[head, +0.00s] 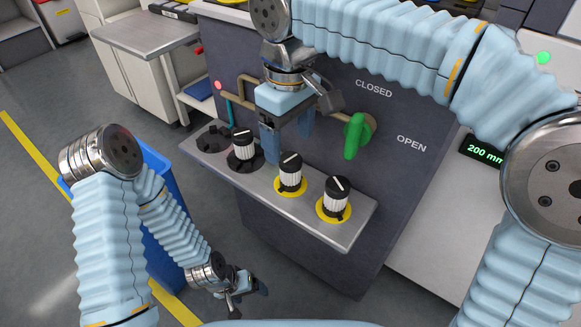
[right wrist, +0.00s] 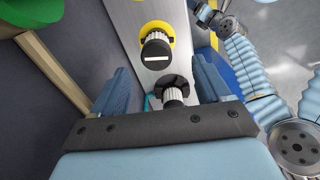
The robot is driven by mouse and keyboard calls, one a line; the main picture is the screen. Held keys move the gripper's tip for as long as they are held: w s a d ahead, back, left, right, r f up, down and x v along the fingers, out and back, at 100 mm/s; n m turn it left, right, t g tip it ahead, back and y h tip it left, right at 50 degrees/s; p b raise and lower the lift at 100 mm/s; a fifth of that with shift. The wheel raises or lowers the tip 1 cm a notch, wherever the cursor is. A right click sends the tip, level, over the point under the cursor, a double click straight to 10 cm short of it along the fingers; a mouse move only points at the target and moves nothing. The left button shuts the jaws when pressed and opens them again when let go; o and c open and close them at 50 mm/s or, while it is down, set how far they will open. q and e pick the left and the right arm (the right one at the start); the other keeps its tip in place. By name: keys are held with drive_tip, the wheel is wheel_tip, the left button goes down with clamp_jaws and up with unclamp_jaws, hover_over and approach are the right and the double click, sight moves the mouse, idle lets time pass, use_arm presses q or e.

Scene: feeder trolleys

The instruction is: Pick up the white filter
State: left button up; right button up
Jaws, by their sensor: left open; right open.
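Three white ribbed filters with black caps stand upright on a grey metal shelf (head: 354,226). One filter (head: 243,147) sits in a dark holder; the middle filter (head: 290,172) and the right filter (head: 335,197) sit in yellow rings. My right gripper (head: 288,147) is open and empty, fingers down, just behind and right of the dark-holder filter. In the right wrist view, the dark-holder filter (right wrist: 173,96) shows between the open fingers, partly hidden by the gripper body, with a yellow-ring filter (right wrist: 156,45) beyond. My left gripper (head: 248,292) is open and empty, low in front of the cabinet.
An empty dark holder (head: 213,137) is at the shelf's left end. A green valve handle (head: 354,135) sticks out from the dark cabinet panel, close right of my right gripper. A blue bin (head: 160,180) stands left, partly behind my left arm. Open floor lies at the left.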

sight(291, 158)
drive_tip(key=f, duration=0.4)
drive_tip(key=f+b, duration=0.1)
drive_tip(key=f, duration=0.4)
drive_tip(key=shift+w+d+f, duration=0.1)
drive_tip(key=shift+w+d, duration=0.1)
drive_tip(key=c, duration=1.2)
drive_tip(key=shift+o, duration=0.2)
